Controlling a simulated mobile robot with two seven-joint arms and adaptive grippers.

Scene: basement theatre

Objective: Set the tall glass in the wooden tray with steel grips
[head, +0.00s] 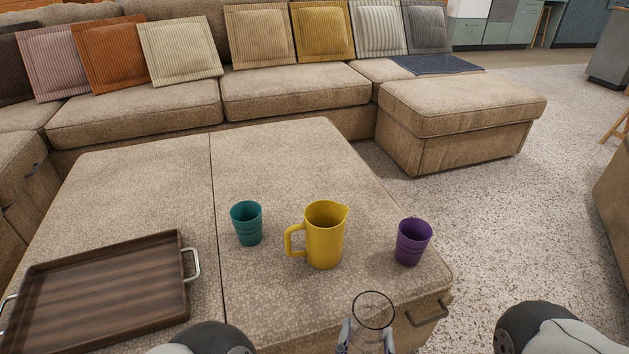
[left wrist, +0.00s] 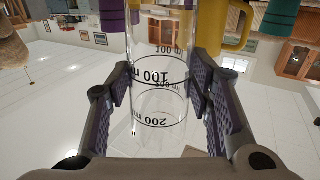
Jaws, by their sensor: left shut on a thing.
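The tall glass (head: 372,312) is clear, with a dark rim, and shows at the bottom of the head view, in front of the ottoman's near edge. My left gripper (head: 367,338) is shut on it. In the left wrist view the glass (left wrist: 160,100) has printed volume marks and stands between the two finger pads of the gripper (left wrist: 162,100). The dark wooden tray (head: 105,290) with steel grips (head: 192,263) lies on the ottoman at the left of the head view, and it is empty. My right gripper is not in view.
A teal cup (head: 247,224), a yellow pitcher (head: 324,236) and a purple cup (head: 412,243) stand on the ottoman (head: 270,170) between the tray and its right edge. The ottoman top behind them is clear. A sofa (head: 290,88) with several cushions stands behind.

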